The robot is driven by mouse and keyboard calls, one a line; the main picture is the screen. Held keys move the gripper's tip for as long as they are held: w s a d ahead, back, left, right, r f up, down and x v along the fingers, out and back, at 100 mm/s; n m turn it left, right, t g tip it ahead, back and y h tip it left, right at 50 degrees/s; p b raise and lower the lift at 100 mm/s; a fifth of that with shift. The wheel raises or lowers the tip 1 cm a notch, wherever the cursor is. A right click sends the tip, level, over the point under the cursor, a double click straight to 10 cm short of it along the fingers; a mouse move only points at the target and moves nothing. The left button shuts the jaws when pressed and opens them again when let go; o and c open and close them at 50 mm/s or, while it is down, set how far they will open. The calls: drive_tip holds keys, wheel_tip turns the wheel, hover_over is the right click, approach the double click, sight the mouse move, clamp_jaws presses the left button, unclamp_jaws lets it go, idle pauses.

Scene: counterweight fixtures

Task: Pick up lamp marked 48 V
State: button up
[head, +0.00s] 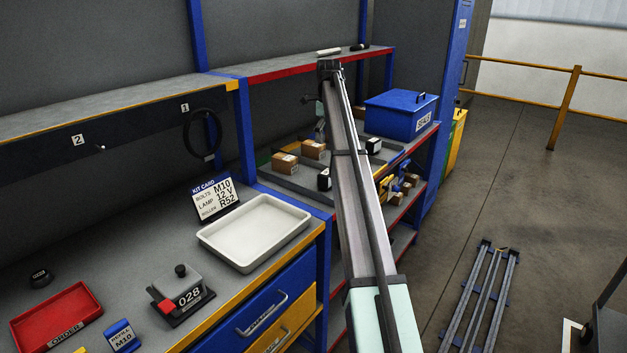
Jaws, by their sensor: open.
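I cannot make out a lamp marked 48 V. Two small black items with white faces may be lamps, one left of my arm (324,180) and one right of it (374,146), on the far bench; their markings are too small to read. The kit card (215,199) reads bolts M10, lamp 12 V, roller R52. My arm stretches from the bottom of the head view to the far bench and hides part of it. My gripper's fingers cannot be made out; they seem hidden behind the arm.
An empty white tray (254,226) lies on the near bench. A 028 fixture (181,294), a red tray (57,318) and a blue M10 holder (122,337) stand left of it. Brown boxes (313,149) and a blue bin (400,116) occupy the far bench. An upper shelf (290,64) overhangs.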

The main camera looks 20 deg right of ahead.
sight(327, 171)
wheel_tip(327, 171, down, 17)
drive_tip(key=p, duration=0.4)
drive_tip(key=shift+s+d+p, duration=0.1)
drive_tip(key=shift+p, duration=0.25)
drive_tip(key=c, duration=1.3)
